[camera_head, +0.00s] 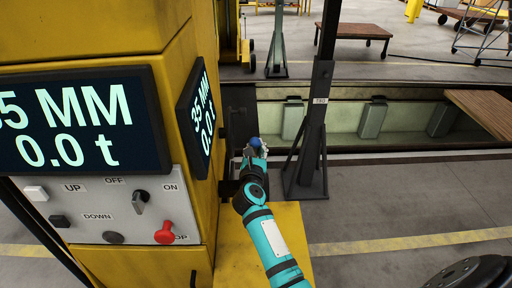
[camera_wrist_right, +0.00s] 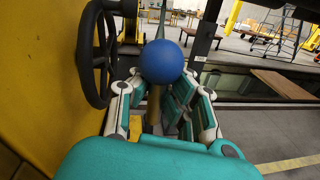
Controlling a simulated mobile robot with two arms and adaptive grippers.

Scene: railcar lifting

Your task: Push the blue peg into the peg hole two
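The blue peg shows as a round blue knob (camera_head: 255,142) at the tip of my right gripper (camera_head: 253,150) in the head view. In the right wrist view the blue knob (camera_wrist_right: 162,61) sits between the two fingers of the right gripper (camera_wrist_right: 160,84), with a brass-coloured shaft below it. The fingers close in on the peg from both sides; the knob hides their tips. The gripper is beside the yellow column (camera_head: 206,190), on its right side. I cannot make out peg hole two in either view. My left gripper is not in view.
A black handwheel (camera_wrist_right: 96,53) is close left of the gripper. A dark post (camera_head: 315,120) stands just right of it. The control panel (camera_head: 110,210) has buttons and a red knob. A pit (camera_head: 400,118) lies behind.

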